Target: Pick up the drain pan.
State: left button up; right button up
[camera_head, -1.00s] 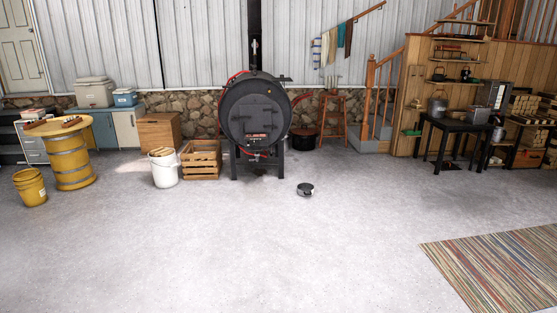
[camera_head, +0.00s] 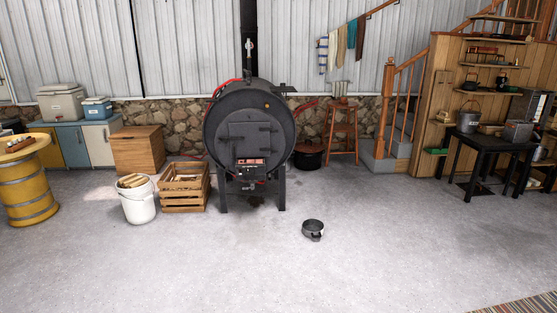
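A small round dark pan with a lighter grey rim (camera_head: 313,228), which looks like the drain pan, sits on the concrete floor. It is in front of the black barrel woodstove (camera_head: 249,125) and a little to its right. A small dark part sticks out at the pan's near side; its detail is too small to make out. The pan stands apart from other things. Neither of my grippers is in view.
A white bucket of wood (camera_head: 137,206) and a wooden crate (camera_head: 185,190) stand left of the stove. A yellow barrel table (camera_head: 28,190) is at far left, a black table (camera_head: 490,150) at right. The floor around and before the pan is clear.

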aim_at(312, 229)
jog(key=i, duration=2.15)
